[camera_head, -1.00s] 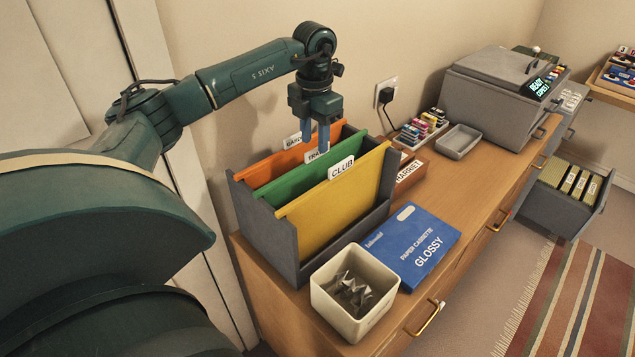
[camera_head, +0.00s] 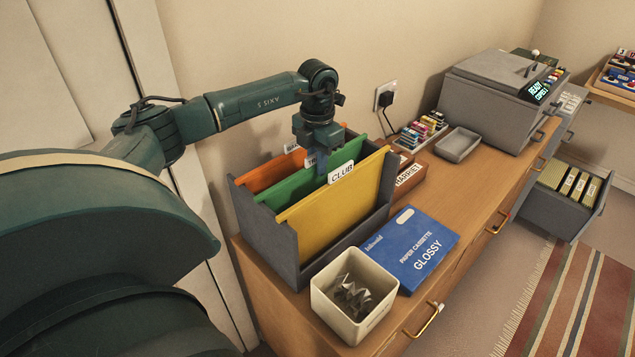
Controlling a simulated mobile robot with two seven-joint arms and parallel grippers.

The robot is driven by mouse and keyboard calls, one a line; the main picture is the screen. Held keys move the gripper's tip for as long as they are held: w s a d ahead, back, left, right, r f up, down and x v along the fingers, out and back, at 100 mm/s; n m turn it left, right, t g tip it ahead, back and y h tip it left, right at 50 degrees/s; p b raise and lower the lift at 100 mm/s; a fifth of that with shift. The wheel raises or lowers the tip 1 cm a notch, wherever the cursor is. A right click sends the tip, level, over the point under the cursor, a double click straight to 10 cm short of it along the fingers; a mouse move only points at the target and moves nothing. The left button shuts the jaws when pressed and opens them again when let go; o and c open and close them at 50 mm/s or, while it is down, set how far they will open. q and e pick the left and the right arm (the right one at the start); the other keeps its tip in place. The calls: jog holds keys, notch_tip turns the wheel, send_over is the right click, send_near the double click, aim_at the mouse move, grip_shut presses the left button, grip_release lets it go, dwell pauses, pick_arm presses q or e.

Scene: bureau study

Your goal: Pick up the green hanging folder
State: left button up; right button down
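The green hanging folder (camera_head: 298,188) hangs upright in the grey file box (camera_head: 268,243), between an orange folder (camera_head: 262,177) behind and a yellow folder (camera_head: 335,208) labelled CLUB in front. My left gripper (camera_head: 321,168) points straight down at the green folder's top edge, by its white tab. A blue finger shows there, partly overlapping the tab. The other fingertip is hidden, so I cannot see whether the fingers are closed on the folder. My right gripper is not in view.
The box stands on a wooden cabinet (camera_head: 470,190) against the wall. A cream bin (camera_head: 375,312) of metal clips and a blue paper cassette box (camera_head: 410,247) are in front. A HARRIET box (camera_head: 409,177), a grey tray (camera_head: 458,144) and a grey printer (camera_head: 500,95) stand to the right.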

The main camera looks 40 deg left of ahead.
pick_arm(q)
grip_shut()
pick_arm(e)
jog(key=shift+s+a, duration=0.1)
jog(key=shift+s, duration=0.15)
pick_arm(q)
jog(key=shift+r, duration=0.15)
